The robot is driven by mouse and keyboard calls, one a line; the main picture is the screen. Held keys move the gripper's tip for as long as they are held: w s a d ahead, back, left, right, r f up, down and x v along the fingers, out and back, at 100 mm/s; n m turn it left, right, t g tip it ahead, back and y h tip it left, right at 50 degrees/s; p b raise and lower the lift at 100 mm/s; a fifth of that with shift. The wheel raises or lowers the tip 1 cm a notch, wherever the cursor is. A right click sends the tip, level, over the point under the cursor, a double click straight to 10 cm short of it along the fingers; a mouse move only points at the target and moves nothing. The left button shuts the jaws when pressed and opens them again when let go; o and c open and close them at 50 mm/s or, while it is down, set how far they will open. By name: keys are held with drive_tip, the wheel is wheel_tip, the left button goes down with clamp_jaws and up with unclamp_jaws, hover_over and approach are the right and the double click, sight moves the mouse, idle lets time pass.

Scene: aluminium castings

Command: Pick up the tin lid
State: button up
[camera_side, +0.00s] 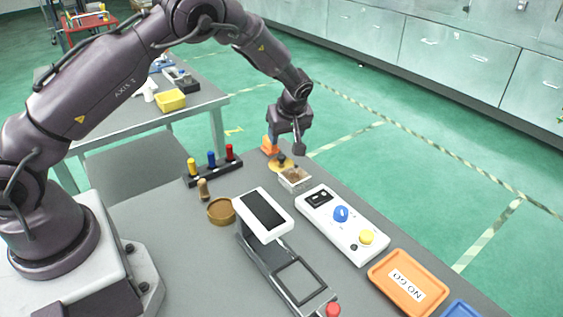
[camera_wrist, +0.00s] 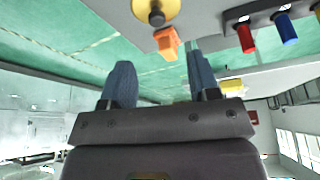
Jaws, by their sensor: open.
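My gripper (camera_side: 298,146) is raised above the far end of the grey table in the side view. In the wrist view its two blue fingers (camera_wrist: 161,82) are apart with nothing between them. A yellow disc with a dark knob (camera_side: 280,164) lies on the table below my gripper, and it shows at the top edge of the wrist view (camera_wrist: 157,10). A round brown dish-like piece (camera_side: 221,212) lies nearer, left of the white-topped device. I cannot tell for sure which of these two round pieces is the tin lid.
An orange block (camera_side: 269,144) and a small open box (camera_side: 294,179) stand close to the yellow disc. A rack with coloured handles (camera_side: 213,170) is to the left. A control box (camera_side: 342,224), a white-topped device (camera_side: 263,215) and an orange tray (camera_side: 408,283) fill the near right.

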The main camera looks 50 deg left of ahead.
sight(282, 156)
drive_tip(key=x, duration=0.9)
drive_tip(key=shift+w+d+f, duration=0.1)
drive_tip(key=shift+w+f, duration=0.05)
drive_tip(key=shift+f, duration=0.2)
drive_tip(key=c, duration=1)
